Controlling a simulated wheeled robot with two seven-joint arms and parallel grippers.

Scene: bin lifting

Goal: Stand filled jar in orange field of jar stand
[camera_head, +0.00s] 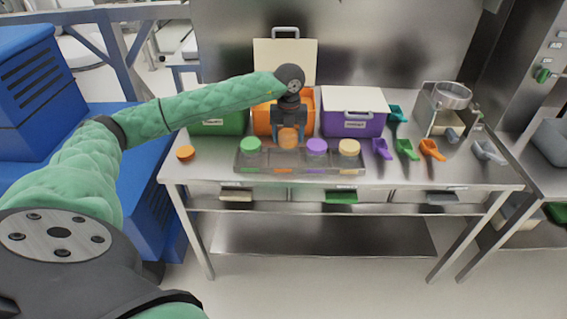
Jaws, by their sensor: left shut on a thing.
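My left gripper (289,128) points down over the jar stand (300,172) and is shut on a jar with orange contents (288,140). The jar is upright, in line with the orange-marked field of the stand. I cannot tell whether its base touches the stand. Jars with green (250,145), purple (316,146) and cream (349,147) tops stand in the other fields. My right gripper is not in view.
An orange lid (185,153) lies on the table at the left. Green (218,123), orange (263,120) and purple (350,122) bins stand behind the jar stand; the orange one's lid is raised. Several scoops (431,149) and a metal device (447,108) are at the right.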

